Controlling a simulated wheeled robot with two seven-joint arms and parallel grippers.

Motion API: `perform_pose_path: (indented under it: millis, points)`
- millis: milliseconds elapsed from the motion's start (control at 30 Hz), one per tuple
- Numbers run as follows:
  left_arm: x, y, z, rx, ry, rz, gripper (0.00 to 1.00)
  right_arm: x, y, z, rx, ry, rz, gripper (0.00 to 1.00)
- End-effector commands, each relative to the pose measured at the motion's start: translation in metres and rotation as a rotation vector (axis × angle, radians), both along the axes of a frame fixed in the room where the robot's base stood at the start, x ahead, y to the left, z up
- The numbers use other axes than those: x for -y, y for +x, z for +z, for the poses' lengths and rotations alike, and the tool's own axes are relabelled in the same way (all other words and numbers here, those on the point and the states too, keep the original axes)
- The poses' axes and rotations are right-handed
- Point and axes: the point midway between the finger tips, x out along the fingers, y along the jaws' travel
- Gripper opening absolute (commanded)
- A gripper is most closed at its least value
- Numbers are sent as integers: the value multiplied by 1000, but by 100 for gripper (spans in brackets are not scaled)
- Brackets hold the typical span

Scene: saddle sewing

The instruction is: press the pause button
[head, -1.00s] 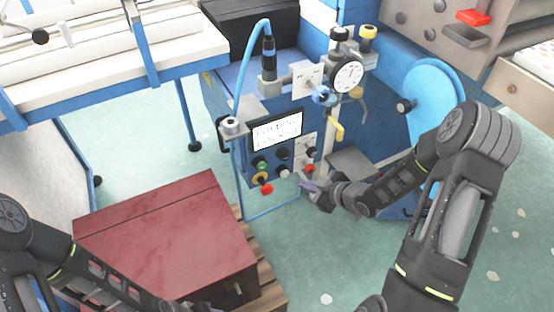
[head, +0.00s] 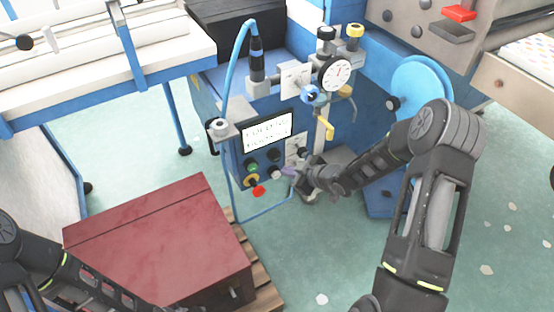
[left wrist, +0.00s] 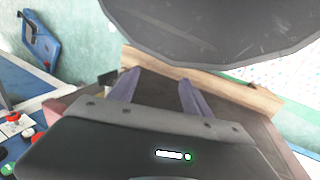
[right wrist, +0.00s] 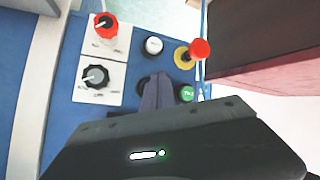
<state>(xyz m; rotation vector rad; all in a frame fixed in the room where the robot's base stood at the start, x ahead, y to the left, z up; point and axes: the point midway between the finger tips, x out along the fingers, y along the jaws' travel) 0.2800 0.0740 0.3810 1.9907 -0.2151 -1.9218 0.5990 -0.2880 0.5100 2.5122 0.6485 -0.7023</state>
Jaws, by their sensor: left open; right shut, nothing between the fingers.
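The control panel (head: 240,178) on the blue machine carries a white button (head: 276,173), a black button (head: 274,155), a green button (head: 251,167) and a red mushroom button (head: 258,190) on a yellow ring. I cannot read which one is marked pause. My right gripper (head: 288,171) is shut and empty, its fingertips close to the white and black buttons. In the right wrist view the shut fingers (right wrist: 158,80) partly cover the black button (right wrist: 143,84), with the white button (right wrist: 153,46) beyond them. Contact cannot be told. My left gripper (left wrist: 158,80) is open and empty.
A red knob (right wrist: 105,27) and a black knob (right wrist: 95,76) sit beside the buttons. A lit screen (head: 267,133) is above. A dark red box (head: 160,245) on a wooden pallet stands at the lower left. A dial gauge (head: 335,74) and yellow lever (head: 325,128) are above the right gripper.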

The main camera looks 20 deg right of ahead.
Motion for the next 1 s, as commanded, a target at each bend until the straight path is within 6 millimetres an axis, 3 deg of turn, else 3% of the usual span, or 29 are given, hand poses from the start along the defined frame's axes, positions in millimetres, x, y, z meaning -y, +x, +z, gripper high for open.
perform_pose_path:
  millis: [300, 1000]
  points:
    - [0, 0, -3, 0, 0, 0, 57, -3, 22, 0, 0, 1, -1, 0]
    - [0, 0, -2, 0, 0, 0, 57, -3, 23, 0, 0, 1, -1, 0]
